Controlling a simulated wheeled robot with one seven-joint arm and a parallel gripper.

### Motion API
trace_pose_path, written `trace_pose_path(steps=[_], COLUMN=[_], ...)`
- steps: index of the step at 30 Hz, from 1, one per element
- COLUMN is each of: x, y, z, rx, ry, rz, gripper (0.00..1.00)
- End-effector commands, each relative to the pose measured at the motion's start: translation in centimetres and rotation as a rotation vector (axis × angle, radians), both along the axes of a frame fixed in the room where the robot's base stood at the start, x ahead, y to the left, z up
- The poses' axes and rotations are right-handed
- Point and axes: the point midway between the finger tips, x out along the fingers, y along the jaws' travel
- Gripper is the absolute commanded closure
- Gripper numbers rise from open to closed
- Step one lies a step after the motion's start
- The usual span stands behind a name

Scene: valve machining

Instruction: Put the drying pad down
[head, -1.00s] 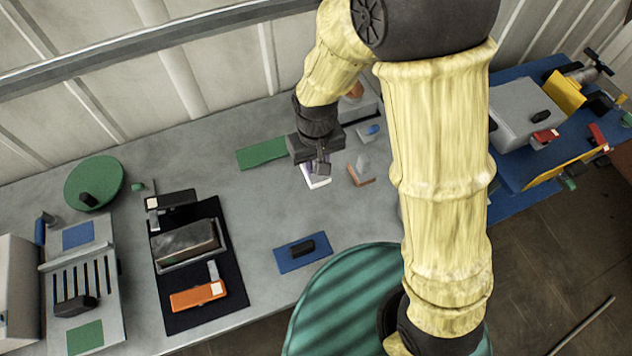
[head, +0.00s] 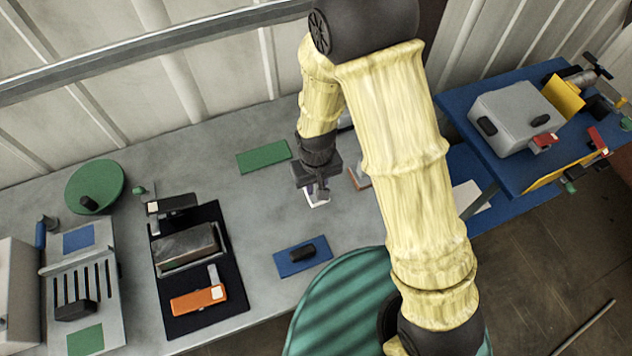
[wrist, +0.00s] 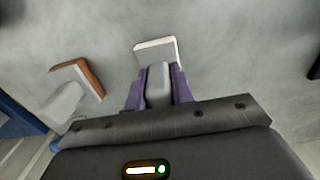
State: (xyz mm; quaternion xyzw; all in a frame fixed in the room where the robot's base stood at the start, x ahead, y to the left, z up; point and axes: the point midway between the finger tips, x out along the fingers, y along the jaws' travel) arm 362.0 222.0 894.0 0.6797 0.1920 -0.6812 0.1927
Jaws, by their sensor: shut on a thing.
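The drying pad is white with a grey grip; in the head view its white face (head: 316,202) shows just below my gripper (head: 317,188). In the wrist view, the pad (wrist: 157,45) lies beyond my fingertips, and its grey grip stands between the purple fingers of my gripper (wrist: 159,88). My gripper is shut on that grip. The pad is over the bare grey bench top (head: 225,185); I cannot tell whether it touches it. My gripper and wrist hide part of the pad in the head view.
A brown-edged pad (head: 357,180) with a grey grip (wrist: 62,103) is close by on the right in the head view. A green mat (head: 263,156) lies behind, and a blue pad (head: 291,262) in front. A black tray (head: 215,235) stands left. Bare bench lies between.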

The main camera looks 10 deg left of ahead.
Motion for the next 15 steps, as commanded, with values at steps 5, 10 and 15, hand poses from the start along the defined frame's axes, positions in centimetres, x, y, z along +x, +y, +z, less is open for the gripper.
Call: trace_pose_path(steps=[5,10,15], x=[0.02,0.02,0.02], y=[0.02,0.02,0.02], z=[0.04,-0.34,-0.22], rx=[0.001,0.001,0.001], ry=[-0.002,-0.001,-0.001], rz=[0.0,-0.001,-0.001], gripper=[1.0,1.0,0.55])
